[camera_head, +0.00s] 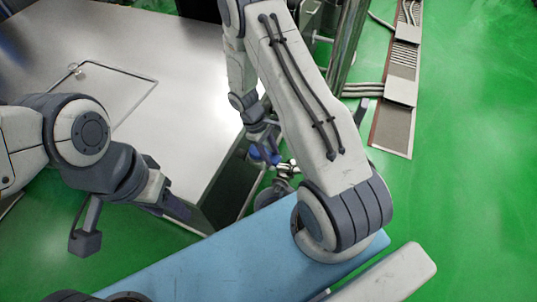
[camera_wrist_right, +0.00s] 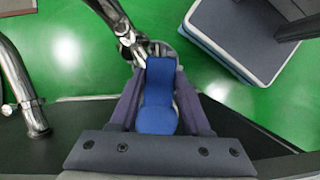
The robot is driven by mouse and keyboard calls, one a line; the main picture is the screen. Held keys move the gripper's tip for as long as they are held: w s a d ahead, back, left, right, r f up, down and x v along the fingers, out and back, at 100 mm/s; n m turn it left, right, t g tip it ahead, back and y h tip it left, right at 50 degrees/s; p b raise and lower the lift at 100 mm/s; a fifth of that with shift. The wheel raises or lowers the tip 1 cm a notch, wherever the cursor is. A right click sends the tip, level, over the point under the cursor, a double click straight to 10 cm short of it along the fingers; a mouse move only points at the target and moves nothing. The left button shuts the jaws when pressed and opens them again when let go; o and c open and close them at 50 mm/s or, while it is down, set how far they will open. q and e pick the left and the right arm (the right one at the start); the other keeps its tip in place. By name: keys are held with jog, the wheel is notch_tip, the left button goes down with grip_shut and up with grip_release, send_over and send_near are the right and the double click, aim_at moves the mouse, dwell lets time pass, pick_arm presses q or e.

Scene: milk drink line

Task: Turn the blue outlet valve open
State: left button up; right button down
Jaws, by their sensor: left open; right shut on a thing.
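The blue valve handle (camera_wrist_right: 157,98) lies between the two fingers of my right gripper (camera_wrist_right: 158,100) in the right wrist view, and the gripper is shut on it. A grey metal pipe fitting shows just beyond the handle. In the head view a small part of the blue handle (camera_head: 264,154) shows below my right gripper (camera_head: 262,140), beside metal fittings. My right arm hides much of the valve area there. My left gripper (camera_head: 178,212) is open and empty at the lower left, well apart from the valve.
A shiny steel surface (camera_head: 180,110) fills the upper left, with a thin bent rod handle (camera_head: 120,68) on it. A steel pipe (camera_wrist_right: 24,90) stands left in the wrist view. A cable channel (camera_head: 398,100) lies on the green floor (camera_head: 470,150) at right.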

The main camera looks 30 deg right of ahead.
jog(key=shift+w+d+r+n+t+h, duration=0.1)
jog(key=shift+w+d+n+t+h, duration=0.25)
jog(key=shift+n, duration=0.45)
jog(key=shift+c, duration=1.8)
grip_release()
jog(key=shift+s, duration=0.1)
jog(key=v, duration=1)
jog(key=shift+r+p, duration=0.15)
jog(key=shift+p, duration=0.2)
